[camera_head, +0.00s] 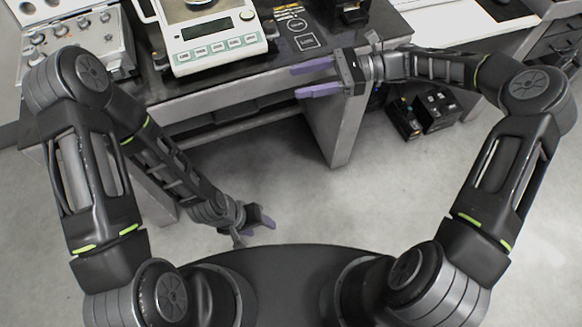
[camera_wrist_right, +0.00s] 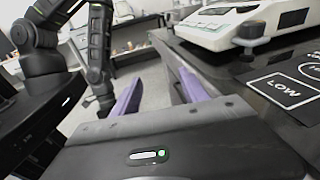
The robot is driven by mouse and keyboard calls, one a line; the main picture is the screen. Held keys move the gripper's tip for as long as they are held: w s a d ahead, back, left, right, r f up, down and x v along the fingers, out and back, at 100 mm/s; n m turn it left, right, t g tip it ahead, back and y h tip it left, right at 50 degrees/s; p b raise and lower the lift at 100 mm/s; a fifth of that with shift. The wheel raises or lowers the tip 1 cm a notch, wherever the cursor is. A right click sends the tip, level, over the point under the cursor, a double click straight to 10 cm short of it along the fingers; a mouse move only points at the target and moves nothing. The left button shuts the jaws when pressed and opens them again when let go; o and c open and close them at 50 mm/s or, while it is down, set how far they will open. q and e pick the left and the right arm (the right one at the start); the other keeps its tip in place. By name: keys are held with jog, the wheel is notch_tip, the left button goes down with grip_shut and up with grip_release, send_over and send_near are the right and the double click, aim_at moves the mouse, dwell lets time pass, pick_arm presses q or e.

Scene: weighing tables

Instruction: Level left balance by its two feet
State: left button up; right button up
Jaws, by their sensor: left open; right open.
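The white balance (camera_head: 215,58) stands on the dark table top at the upper middle, with its display and a row of keys facing me. Its dark right foot (camera_head: 270,30) shows at its front right corner, and the left foot (camera_head: 160,60) at its front left. In the right wrist view the balance (camera_wrist_right: 212,28) is at the upper right, with one dark foot (camera_wrist_right: 251,31) under its corner. My right gripper (camera_head: 298,81) is open and empty in front of the table edge, right of and below the balance. My left gripper (camera_head: 266,218) is low over the floor, apart from the table.
A case of weights (camera_head: 85,45) stands left of the balance. A dark card (camera_head: 300,32) marked LOW in the wrist view lies right of the balance. Black boxes (camera_head: 425,112) stand on the floor at right. The floor (camera_head: 320,205) before the table is clear.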

jog(key=s+a+f+n+h+p, duration=0.1)
jog(key=s+a+f+n+h, duration=0.1)
jog(key=s+f, duration=0.4)
jog(key=s+a+f+n+h+p, duration=0.1)
jog(key=s+f+h, duration=0.4)
jog(key=f, duration=0.7)
jog(key=shift+s+a+n+h+p, duration=0.35)
jog(key=shift+s+n+p, duration=0.25)
jog(key=shift+s+n, duration=0.45)
jog(key=shift+w+f, duration=0.15)
jog(key=shift+w, duration=0.1)
jog(key=s+d+f+n+t+h, duration=0.1)
jog(key=s+d+f+n+h, duration=0.1)
jog(key=s+n, duration=0.2)
jog(key=s+d+f+n+t+h+p, duration=0.1)
jog(key=s+d+f+n+h, duration=0.1)
jog(key=s+n, duration=0.3)
jog(key=s+d+f, duration=0.1)
jog(key=s, duration=0.2)
jog(key=shift+s+d+f+t+h, duration=0.15)
jog(key=shift+s+f+t+h, duration=0.15)
jog(key=shift+s+t+h, duration=0.1)
jog(key=shift+n, duration=0.25)
